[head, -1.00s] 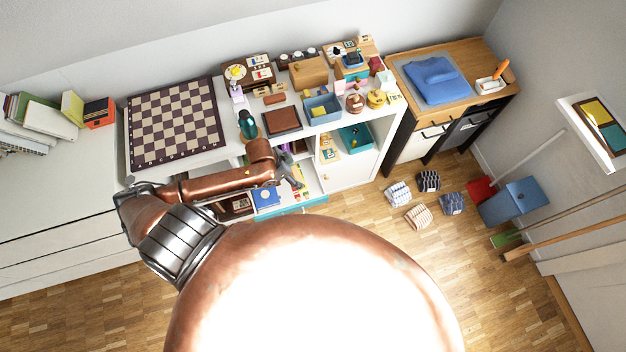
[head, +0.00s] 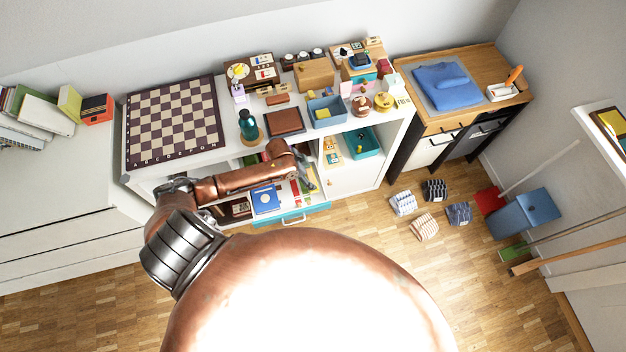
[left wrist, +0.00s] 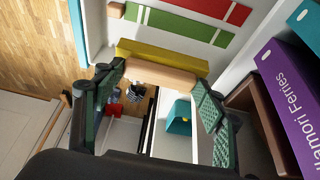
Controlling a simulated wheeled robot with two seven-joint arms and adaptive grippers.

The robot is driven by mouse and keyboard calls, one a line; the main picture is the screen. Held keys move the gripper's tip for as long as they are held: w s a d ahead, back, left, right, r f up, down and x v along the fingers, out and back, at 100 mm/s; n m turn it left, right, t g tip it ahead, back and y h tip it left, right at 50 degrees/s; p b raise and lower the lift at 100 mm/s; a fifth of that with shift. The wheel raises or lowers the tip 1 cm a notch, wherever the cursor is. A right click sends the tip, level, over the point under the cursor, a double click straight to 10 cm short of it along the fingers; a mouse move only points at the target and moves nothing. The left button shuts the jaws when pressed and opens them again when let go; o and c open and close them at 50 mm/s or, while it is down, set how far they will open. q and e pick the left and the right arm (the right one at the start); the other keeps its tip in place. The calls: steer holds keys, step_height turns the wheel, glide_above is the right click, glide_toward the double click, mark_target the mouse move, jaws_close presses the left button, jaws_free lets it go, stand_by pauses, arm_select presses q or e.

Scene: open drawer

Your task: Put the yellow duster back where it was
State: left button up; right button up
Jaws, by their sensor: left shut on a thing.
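The yellow duster (left wrist: 160,54) shows in the left wrist view as a yellow bar with a pale wooden part (left wrist: 160,77) along it. My left gripper (left wrist: 158,85) is shut on the wooden part, one green-padded finger at each end. In the head view my left gripper (head: 307,178) hangs in front of the white shelf unit, above an open drawer (head: 305,217) with a turquoise front. The duster cannot be made out there. My right gripper is not in view.
Red and green strips (left wrist: 190,25) lie on a white surface beside the duster. A purple book (left wrist: 290,95) stands close on the right. In the head view, a teal bottle (head: 248,124) and a chessboard (head: 172,121) are on the unit's top. Rolled cloths (head: 425,226) lie on the floor.

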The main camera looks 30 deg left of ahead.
mark_target(312, 179)
arm_select(q)
steer(key=shift+w+d+f, duration=0.35)
steer(key=shift+w+f, duration=0.2)
steer(key=shift+f, duration=0.25)
step_height(312, 179, down, 3)
steer(key=shift+w+f+b, duration=0.1)
steer(key=shift+f+b, duration=0.05)
steer(key=shift+b, duration=0.55)
steer(key=shift+f, duration=0.1)
steer(key=o, duration=1.1)
